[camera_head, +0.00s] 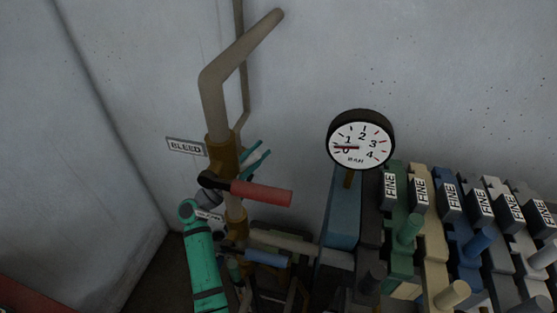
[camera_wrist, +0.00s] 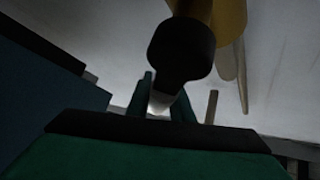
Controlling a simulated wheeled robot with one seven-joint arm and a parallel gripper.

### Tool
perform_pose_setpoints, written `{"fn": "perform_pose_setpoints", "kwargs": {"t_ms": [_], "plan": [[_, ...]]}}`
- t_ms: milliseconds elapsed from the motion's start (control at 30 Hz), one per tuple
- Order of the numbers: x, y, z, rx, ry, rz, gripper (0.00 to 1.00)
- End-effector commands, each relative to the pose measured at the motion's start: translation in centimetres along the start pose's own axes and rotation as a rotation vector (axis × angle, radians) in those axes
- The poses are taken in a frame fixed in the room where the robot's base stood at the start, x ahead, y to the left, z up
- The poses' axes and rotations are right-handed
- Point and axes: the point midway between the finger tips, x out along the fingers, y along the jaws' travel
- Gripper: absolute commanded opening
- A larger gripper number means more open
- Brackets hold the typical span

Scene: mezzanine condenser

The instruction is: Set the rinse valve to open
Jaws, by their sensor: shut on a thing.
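In the head view, a brass valve body (camera_head: 221,152) beside the BLEED sign (camera_head: 186,147) carries a red lever (camera_head: 262,193) that points right. Below it, a blue lever (camera_head: 265,258) sits by a second brass body (camera_head: 235,228). A small sign (camera_head: 209,215) there is too covered to read. My gripper (camera_wrist: 165,93) is shut on a pale handle (camera_wrist: 160,101) under a black hub (camera_wrist: 181,49) in the wrist view. I cannot tell which valve the held handle belongs to.
Several coloured blocks with FINE signs (camera_head: 419,192) and pegs crowd the right. A thick bent pipe (camera_head: 235,58) rises above the valves. The wall behind is close.

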Motion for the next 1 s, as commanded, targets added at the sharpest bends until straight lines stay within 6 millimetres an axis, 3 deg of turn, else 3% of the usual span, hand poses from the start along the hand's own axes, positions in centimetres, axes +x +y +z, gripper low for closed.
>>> {"fn": "perform_pose_setpoints", "kwargs": {"t_ms": [100,300,1000], "plan": [[-1.1,-2.0,0.1,-0.065,0.006,-0.087,0.0],[-1.6,-3.7,0.0,-0.169,0.036,-0.193,0.0],[-0.7,-4.4,0.0,-0.318,0.09,-0.307,0.0]]}}
